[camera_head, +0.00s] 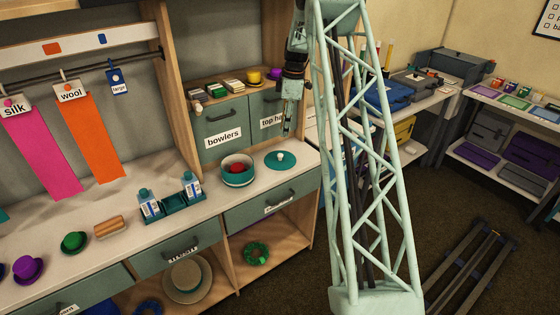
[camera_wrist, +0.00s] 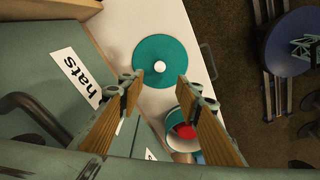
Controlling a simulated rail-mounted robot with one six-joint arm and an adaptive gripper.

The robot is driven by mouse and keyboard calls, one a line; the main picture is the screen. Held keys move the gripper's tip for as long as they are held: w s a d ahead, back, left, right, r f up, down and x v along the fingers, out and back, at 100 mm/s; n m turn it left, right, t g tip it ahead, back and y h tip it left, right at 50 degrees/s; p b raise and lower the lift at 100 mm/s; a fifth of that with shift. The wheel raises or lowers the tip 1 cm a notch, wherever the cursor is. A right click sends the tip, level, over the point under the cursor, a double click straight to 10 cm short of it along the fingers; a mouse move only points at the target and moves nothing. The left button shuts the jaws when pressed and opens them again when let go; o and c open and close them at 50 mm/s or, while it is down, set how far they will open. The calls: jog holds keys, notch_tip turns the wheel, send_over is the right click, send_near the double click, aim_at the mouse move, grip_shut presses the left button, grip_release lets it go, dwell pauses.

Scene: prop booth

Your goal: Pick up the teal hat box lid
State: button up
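The teal hat box lid (camera_head: 280,160) is a flat round disc with a small white knob at its centre. It lies on the white counter, to the right of the open teal hat box (camera_head: 237,170), which has something red inside. In the wrist view the lid (camera_wrist: 160,66) lies beyond my fingertips, and the hat box (camera_wrist: 183,131) is partly hidden behind the right finger. My gripper (camera_wrist: 156,88) is open and empty, its two wooden-faced fingers wide apart. In the head view my gripper (camera_head: 288,118) points down above the counter, over the lid and apart from it.
Drawers labelled bowlers (camera_head: 222,133) and top hats stand behind the counter, close to my gripper. A teal tray (camera_head: 176,206) with two bottles sits left of the hat box. A wooden brush (camera_head: 109,227), a green hat (camera_head: 73,242) and a purple hat (camera_head: 28,268) lie further left.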

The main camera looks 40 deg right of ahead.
send_over(280, 155)
jog(key=d, duration=0.1)
jog(key=shift+s+f+b, duration=0.15)
jog(key=shift+f+b, duration=0.05)
jog(key=shift+f, duration=1.95)
jog(key=shift+s+f+b, duration=0.1)
jog(key=shift+f+b, duration=0.1)
jog(key=shift+f, duration=1.9)
jog(key=shift+w+a+f+b, duration=0.15)
jog(key=shift+f, duration=1.15)
jog(key=shift+w+a+f+b, duration=0.1)
jog(key=shift+a+f+b, duration=0.05)
jog(key=shift+f, duration=1.1)
jog(key=c, duration=0.8)
